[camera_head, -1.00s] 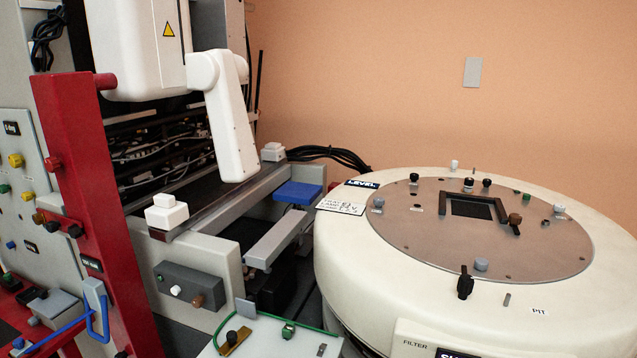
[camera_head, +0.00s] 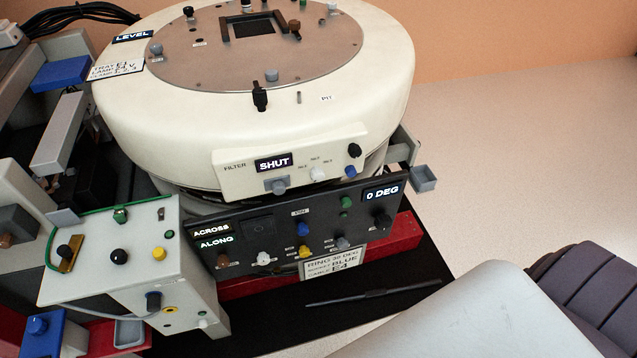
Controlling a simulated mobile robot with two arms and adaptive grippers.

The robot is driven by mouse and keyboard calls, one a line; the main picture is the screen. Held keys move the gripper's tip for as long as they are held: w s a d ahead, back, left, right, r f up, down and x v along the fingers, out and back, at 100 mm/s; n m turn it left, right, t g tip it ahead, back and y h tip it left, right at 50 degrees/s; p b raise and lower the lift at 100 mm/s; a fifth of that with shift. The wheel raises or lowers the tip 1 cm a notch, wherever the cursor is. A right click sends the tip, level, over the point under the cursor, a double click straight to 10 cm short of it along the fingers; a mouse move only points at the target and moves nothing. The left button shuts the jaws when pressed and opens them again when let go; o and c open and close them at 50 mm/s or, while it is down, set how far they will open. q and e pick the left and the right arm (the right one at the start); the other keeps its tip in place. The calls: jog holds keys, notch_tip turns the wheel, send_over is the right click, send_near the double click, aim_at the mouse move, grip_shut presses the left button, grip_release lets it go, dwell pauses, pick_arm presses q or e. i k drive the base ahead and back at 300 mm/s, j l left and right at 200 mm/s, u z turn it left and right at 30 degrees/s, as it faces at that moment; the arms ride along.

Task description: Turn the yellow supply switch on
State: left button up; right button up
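Yellow controls show in several places, and I cannot tell from a label which is the supply switch. One yellow knob (camera_head: 158,253) stands on top of the white box at the left front. Another yellow knob (camera_head: 305,252) is on the black panel below the ring, among blue, green, white and grey knobs. A small yellow ringed fitting (camera_head: 170,310) is on the white box's front face. The positions of these controls are too small to read. Neither gripper is in view.
The large cream ring (camera_head: 390,75) fills the upper middle, with a filter panel reading SHUT (camera_head: 273,163). The black panel (camera_head: 270,205) reads ACROSS, ALONG and 0 DEG. A dark rod-like tool (camera_head: 375,293) lies on a black surface.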

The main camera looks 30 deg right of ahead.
aim_at(304, 252)
jog(key=z, duration=0.75)
